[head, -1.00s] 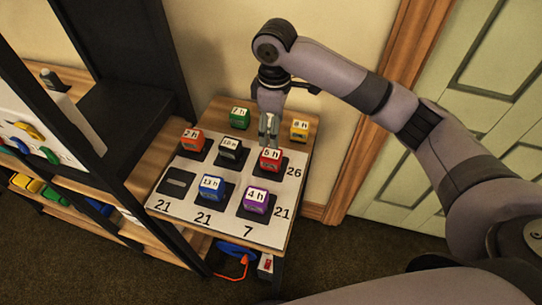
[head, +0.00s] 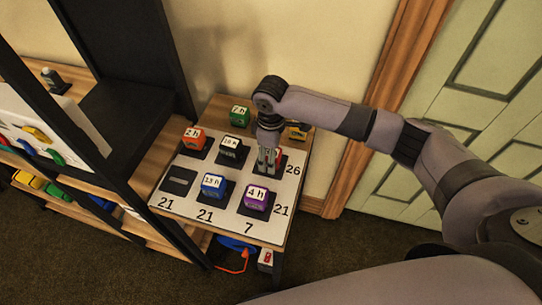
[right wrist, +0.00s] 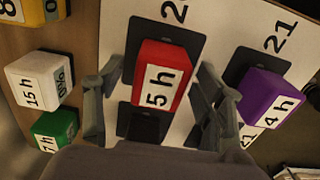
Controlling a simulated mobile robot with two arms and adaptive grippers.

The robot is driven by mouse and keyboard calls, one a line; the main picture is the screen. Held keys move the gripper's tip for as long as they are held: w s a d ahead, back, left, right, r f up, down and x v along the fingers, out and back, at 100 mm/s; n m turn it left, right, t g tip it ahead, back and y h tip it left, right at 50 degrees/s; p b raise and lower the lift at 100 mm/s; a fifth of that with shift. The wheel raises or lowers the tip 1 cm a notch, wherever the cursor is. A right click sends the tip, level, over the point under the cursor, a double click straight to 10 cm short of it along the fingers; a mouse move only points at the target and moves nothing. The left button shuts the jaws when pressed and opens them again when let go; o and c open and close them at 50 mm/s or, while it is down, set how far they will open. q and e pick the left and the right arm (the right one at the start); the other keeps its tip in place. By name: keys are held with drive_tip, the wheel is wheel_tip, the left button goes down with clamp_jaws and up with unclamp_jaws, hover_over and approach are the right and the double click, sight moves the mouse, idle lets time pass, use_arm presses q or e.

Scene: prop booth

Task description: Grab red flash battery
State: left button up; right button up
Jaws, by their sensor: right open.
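The red flash battery (right wrist: 162,76) is a block labelled "5 h", on a dark square pad of a white numbered board (head: 275,223). In the head view the red battery (head: 281,156) is mostly hidden behind my right gripper (head: 267,163). In the right wrist view my right gripper (right wrist: 160,80) is open, with one finger on each side of the red battery and visible gaps between. My left gripper is not in view.
On the board are a purple "4 h" block (head: 256,197), a blue block (head: 213,185), an orange "2 h" block (head: 194,139) and a white-topped block (head: 232,149). Green (head: 240,115) and yellow (head: 298,131) blocks stand behind. A dark-framed shelf (head: 107,165) is at left.

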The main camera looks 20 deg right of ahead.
drive_tip(key=shift+w, duration=0.1)
clamp_jaws()
idle(0.7)
